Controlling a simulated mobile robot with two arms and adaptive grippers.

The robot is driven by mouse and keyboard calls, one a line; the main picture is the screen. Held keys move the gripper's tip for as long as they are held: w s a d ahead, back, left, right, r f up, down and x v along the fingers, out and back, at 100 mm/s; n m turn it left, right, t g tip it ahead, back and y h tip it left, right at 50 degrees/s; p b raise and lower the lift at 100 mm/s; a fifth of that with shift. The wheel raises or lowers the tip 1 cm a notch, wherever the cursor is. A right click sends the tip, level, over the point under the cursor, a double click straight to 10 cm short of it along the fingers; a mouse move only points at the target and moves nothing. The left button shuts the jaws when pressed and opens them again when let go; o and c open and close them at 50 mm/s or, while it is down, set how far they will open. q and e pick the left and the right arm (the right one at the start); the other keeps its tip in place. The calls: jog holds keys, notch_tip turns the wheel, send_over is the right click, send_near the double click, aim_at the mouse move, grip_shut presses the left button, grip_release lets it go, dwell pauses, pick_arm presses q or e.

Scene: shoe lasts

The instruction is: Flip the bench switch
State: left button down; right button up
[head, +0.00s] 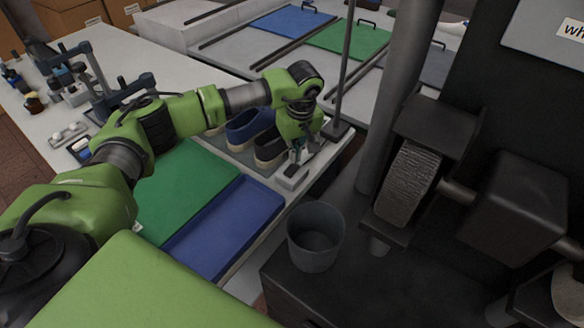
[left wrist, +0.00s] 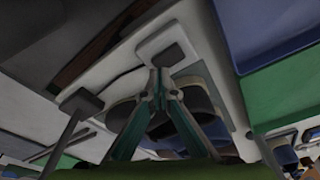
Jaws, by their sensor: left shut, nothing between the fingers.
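The bench switch (head: 291,179) is a small pale grey box on the edge of the white bench. In the left wrist view it is a pale plate with a dark grey rocker (left wrist: 169,56). My left gripper (head: 295,163) points down over the switch, its fingers shut and empty. In the left wrist view the fingertips (left wrist: 159,76) meet just at the near edge of the rocker; I cannot tell whether they touch it. The rocker's tilt is not clear. My right gripper is not in view.
Dark shoes (head: 270,150) and a blue shoe (head: 249,127) stand on a grey mat beside the gripper. A green mat (head: 190,190) and a blue tray (head: 225,228) lie nearer. A grey bin (head: 315,238) and a dark machine with a brush wheel (head: 407,187) stand to the right.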

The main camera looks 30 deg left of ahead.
aim_at(295, 166)
pick_arm(q)
jog(key=shift+f+b, duration=0.9)
jog(key=shift+f, duration=0.2)
dwell(0.3)
jog(key=shift+r+p, duration=1.9)
jog(key=shift+r, duration=1.65)
